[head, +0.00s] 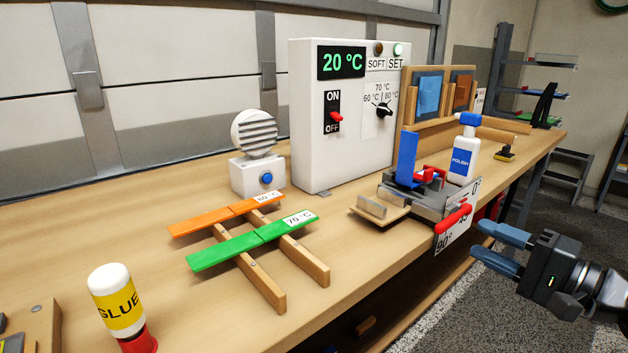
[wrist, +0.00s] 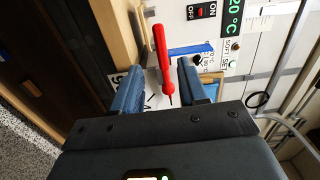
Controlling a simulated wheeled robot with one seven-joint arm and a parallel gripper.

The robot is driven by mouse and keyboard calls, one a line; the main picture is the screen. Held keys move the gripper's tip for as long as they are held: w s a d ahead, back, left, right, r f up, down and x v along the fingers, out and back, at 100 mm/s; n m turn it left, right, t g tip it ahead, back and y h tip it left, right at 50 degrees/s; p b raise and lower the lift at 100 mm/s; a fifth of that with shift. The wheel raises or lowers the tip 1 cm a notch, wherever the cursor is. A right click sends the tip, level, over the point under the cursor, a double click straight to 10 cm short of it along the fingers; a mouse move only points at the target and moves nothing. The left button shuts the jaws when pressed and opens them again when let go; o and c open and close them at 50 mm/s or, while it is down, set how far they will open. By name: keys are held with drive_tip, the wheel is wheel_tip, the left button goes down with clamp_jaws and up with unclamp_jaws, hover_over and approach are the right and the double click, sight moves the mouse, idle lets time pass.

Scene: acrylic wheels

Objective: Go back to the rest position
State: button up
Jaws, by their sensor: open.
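My gripper (head: 500,248) is at the right in the head view, off the front edge of the workbench, with its two blue fingers apart and nothing between them. In the wrist view my gripper (wrist: 158,88) points towards a red handle (wrist: 162,52), which shows in the gap between the fingers. In the head view the red handle (head: 453,218) is at the front of a grey bending jig (head: 432,200), beside an angle plate marked 90°. The fingers are apart from the handle. A blue upright piece (head: 407,160) stands on the jig.
The workbench (head: 190,310) carries a white control box (head: 305,130) reading 20 °C, a round vent unit (head: 257,175), orange (head: 225,214) and green (head: 240,248) strips on a wooden rack, a glue bottle (head: 115,300) and a polish bottle (head: 465,150).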

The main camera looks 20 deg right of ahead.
drive_tip(key=s+a+f+n+g+h+p, duration=0.1)
drive_tip(key=s+a+f+g+h, duration=0.2)
drive_tip(key=s+f, duration=0.4)
drive_tip(key=s+a+f+n+h+p, duration=0.1)
drive_tip(key=s+a+f+h, duration=0.4)
drive_tip(key=f, duration=0.3)
drive_tip(key=s+a+r+n+p, duration=0.1)
drive_tip(key=s+a+r+n, duration=0.2)
drive_tip(key=s, duration=0.4)
drive_tip(key=s+a+r+n+y, duration=0.1)
drive_tip(key=s+a+r+n, duration=0.2)
drive_tip(key=s+a+n, duration=0.2)
drive_tip(key=s+a+r+n+p, duration=0.1)
drive_tip(key=s+a+r+n, duration=0.2)
drive_tip(key=s, duration=0.5)
drive_tip(key=shift+s+a+n+t+y+p, duration=0.3)
drive_tip(key=shift+s+a+n+t+y, duration=0.1)
drive_tip(key=shift+f, duration=0.1)
